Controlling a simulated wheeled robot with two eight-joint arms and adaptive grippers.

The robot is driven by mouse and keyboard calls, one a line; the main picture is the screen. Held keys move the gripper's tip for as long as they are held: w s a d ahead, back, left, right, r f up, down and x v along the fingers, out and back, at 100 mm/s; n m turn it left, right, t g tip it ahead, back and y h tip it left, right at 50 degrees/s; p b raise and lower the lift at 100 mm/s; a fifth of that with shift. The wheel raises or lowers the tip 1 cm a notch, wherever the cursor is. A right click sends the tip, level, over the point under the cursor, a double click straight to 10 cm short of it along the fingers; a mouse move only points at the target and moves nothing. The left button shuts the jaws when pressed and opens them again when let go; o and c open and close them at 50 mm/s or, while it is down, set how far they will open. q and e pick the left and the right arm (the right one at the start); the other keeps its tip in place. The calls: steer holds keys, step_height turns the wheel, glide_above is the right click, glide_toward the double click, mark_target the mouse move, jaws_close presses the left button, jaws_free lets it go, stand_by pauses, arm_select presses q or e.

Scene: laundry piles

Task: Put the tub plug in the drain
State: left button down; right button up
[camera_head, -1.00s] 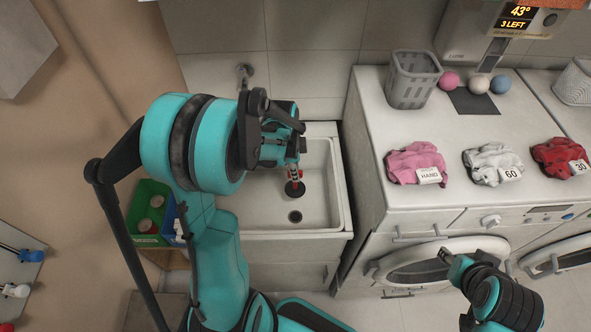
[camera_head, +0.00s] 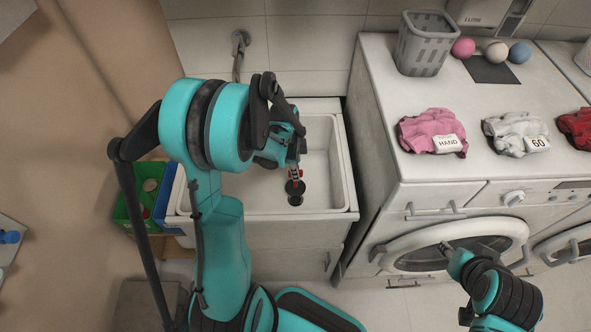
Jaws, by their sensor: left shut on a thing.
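My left gripper (camera_head: 295,172) reaches down into the white sink and is shut on the tub plug. The dark round plug (camera_head: 295,188) hangs below the fingers, with a red part showing above it. The drain (camera_head: 295,201) is a dark round hole in the basin floor, just in front of the plug in the picture. The plug overlaps its far edge in view; I cannot tell the height between them. My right gripper (camera_head: 476,256) is at the lower right, before the washer door, and its finger opening is unclear.
The sink (camera_head: 352,170) has a raised rim and a tap (camera_head: 238,42) at the back. A green bin (camera_head: 125,212) stands to its left. A washer top (camera_head: 400,92) at the right carries pink (camera_head: 430,128) and white clothes, a grey basket (camera_head: 424,45) and several balls.

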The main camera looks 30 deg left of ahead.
mark_target(296, 187)
arm_select(q)
steer(key=shift+f+b, duration=3.1)
steer(key=shift+f, duration=0.75)
steer(key=shift+f+b, duration=0.4)
steer(key=shift+f, duration=0.05)
steer(key=c, duration=1.9)
jaws_free()
steer(key=shift+c, duration=0.2)
steer(key=o, duration=0.5)
steer(key=r, duration=0.4)
steer(key=a+r, duration=0.1)
steer(key=r, duration=0.7)
steer(key=shift+s+a, duration=0.15)
steer(key=shift+s, duration=0.25)
